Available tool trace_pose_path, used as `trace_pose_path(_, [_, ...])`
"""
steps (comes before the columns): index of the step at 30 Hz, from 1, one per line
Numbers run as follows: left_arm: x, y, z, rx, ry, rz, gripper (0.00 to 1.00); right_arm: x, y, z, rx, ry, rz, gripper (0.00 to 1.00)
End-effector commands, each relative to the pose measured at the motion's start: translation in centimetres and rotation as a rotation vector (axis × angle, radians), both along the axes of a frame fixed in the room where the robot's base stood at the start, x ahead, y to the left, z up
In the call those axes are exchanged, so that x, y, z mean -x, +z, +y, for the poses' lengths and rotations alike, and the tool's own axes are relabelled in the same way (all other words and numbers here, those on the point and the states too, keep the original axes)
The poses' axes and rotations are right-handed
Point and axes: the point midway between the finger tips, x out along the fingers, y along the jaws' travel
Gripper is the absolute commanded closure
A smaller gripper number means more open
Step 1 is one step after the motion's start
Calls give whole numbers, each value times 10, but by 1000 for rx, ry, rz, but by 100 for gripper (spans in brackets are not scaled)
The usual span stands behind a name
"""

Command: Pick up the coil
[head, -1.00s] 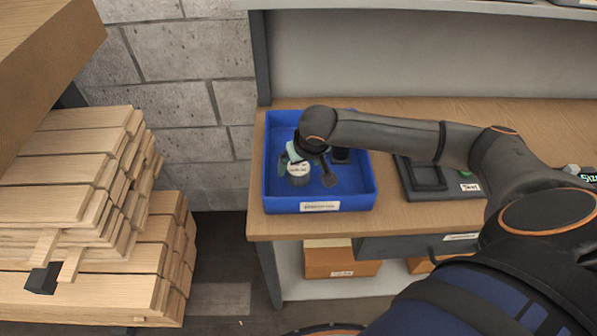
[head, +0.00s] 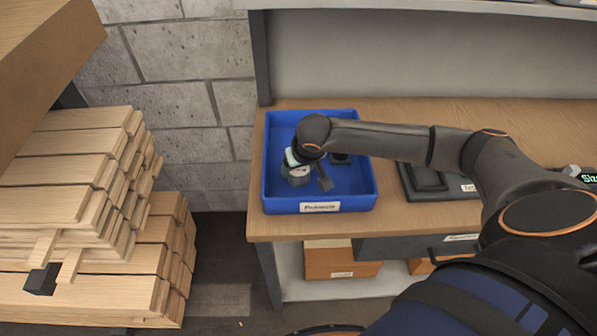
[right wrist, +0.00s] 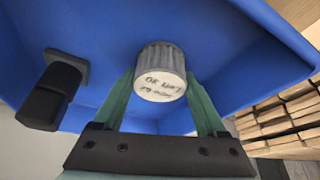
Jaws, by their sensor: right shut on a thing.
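The coil (head: 298,180) is a short grey ribbed cylinder with a pale face. In the head view it is in the left part of the blue tray (head: 281,207), partly covered by my right gripper (head: 295,167). In the right wrist view the coil (right wrist: 160,72) sits between the two green fingertips of my right gripper (right wrist: 160,82), its handwritten white face towards the camera. The right gripper is shut on it. I cannot tell whether the coil is clear of the tray floor. My left gripper is not in view.
A black part (head: 341,159) lies in the tray's right half; it also shows in the right wrist view (right wrist: 52,92). The tray walls surround the gripper. A dark tray (head: 425,180) lies to the right on the wooden bench (head: 400,223). Stacked boards (head: 80,205) stand left.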

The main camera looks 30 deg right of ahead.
Motion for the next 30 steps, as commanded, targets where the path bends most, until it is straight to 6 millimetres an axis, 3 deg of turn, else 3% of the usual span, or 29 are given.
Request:
trace_pose_path(2, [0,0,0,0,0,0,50,0,0,0,0,0,0,62])
trace_pose_path(12, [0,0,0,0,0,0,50,0,0,0,0,0,0,100])
trace_pose_path(23, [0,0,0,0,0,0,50,-1,3,0,0,0,-3,100])
trace_pose_path(30, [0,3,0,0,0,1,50,-2,27,0,-1,1,-6,100])
